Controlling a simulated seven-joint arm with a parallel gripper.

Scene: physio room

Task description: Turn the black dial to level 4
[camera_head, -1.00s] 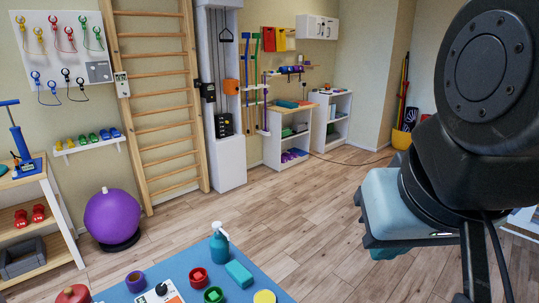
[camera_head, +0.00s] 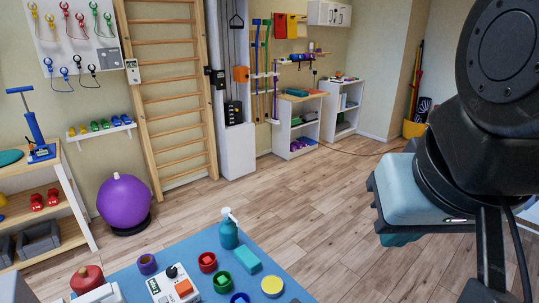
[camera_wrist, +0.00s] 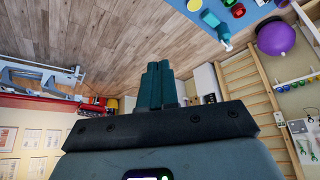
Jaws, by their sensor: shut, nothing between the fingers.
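The black dial (camera_head: 171,271) stands on top of a small white box (camera_head: 157,287) on the blue table at the bottom of the head view. The box has an orange block or button (camera_head: 184,288) beside the dial. The level marks are too small to read. My gripper (camera_wrist: 158,70) shows in the wrist view with its two teal fingers together, shut and empty. It points out over the wooden floor, well away from the dial. The dial cannot be made out in the wrist view.
Around the box on the blue table (camera_head: 206,245) stand a purple cup (camera_head: 147,264), a red cup (camera_head: 207,262), a green cup (camera_head: 222,281), a teal spray bottle (camera_head: 229,230), a teal block (camera_head: 247,260) and a yellow disc (camera_head: 272,286). A red round pot (camera_head: 87,280) is at left.

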